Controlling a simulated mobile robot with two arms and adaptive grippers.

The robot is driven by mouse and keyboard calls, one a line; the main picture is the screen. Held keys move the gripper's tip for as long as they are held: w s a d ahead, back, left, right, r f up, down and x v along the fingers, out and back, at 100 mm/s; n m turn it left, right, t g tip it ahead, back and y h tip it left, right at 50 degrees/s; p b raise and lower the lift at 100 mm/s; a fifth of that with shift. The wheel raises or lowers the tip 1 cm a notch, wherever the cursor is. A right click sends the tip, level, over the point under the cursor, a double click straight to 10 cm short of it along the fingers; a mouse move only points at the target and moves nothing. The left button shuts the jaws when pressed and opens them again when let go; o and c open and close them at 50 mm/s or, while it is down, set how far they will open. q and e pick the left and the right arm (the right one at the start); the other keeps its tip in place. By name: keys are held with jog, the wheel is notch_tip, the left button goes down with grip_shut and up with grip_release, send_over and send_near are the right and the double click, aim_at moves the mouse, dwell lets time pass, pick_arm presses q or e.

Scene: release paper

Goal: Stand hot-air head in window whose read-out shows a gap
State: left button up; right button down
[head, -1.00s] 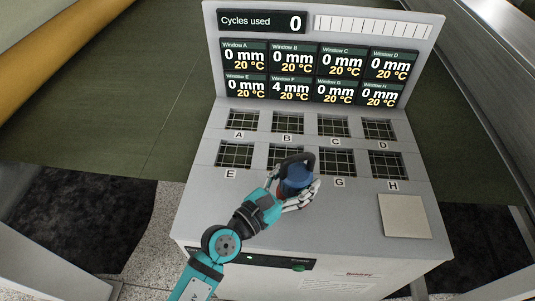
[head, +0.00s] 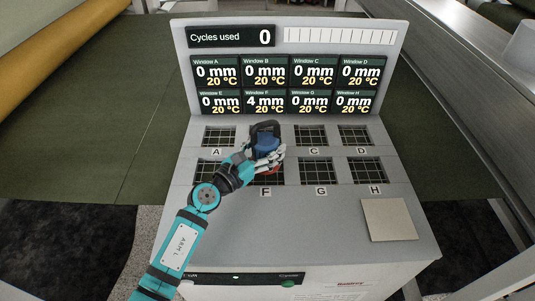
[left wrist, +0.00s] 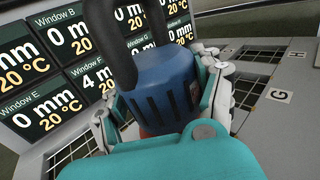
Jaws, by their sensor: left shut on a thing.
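The hot-air head (head: 264,138) is a blue body with a black loop handle and a reddish lower part. My left gripper (head: 267,158) is shut around it, and it fills the middle of the left wrist view (left wrist: 164,82). In the head view it appears over window F (head: 267,180), hiding most of that window and window B. I cannot tell whether its base touches the panel. The Window F read-out (head: 265,102) shows 4 mm and 20 °C; the other read-outs show 0 mm. My right gripper is not in view.
Windows A (head: 219,135), C (head: 311,135), D (head: 355,135), E, G (head: 313,171) and H (head: 358,170) are empty gridded openings. A cream square pad (head: 388,219) lies at the panel's front right. The "Cycles used" counter (head: 231,37) shows 0.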

aim_at(266, 154)
pick_arm(q)
jog(key=shift+w+f+b, duration=0.15)
jog(key=shift+f+b, duration=0.3)
jog(key=shift+f, duration=0.35)
jog(key=shift+w+f+b, duration=0.1)
jog(key=shift+f+b, duration=0.35)
jog(key=shift+f, duration=0.3)
jog(key=shift+s, duration=0.1)
jog(key=o, duration=1.3)
jog(key=shift+f, duration=0.3)
jog(key=o, duration=0.4)
jog(key=shift+s, duration=0.1)
jog(key=shift+o, duration=0.2)
